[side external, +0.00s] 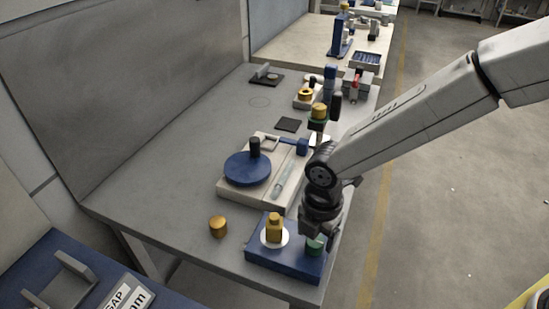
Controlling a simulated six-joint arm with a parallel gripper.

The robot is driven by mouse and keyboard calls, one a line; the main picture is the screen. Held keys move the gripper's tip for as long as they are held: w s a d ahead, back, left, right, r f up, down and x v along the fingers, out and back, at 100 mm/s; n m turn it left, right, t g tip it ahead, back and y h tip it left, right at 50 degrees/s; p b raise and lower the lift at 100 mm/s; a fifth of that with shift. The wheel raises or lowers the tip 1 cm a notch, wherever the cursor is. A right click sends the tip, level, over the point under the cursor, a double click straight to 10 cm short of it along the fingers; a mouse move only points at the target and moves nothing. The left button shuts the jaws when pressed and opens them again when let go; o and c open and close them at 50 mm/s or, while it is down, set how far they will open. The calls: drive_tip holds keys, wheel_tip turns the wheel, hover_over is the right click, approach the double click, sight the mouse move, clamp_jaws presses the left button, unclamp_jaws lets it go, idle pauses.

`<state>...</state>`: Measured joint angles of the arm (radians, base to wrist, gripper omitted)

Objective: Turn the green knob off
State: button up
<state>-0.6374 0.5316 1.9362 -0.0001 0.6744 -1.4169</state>
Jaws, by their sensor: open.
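The green knob (315,246) stands on the right side of a blue base (270,262) near the front corner of the grey table. My gripper (317,232) points down right over the green knob and hides its upper part. It is open. The fingers look very close to the knob; I cannot tell whether they touch it. The knob's turn position cannot be made out.
A yellow knob on a white disc (284,239) stands left of the green knob on the same base. A loose brass cylinder (218,227) is on the table to the left. Behind is a pale block with a blue round plate (243,172). The table's left is clear.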

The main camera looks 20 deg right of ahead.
drive_tip(key=shift+r, duration=1.3)
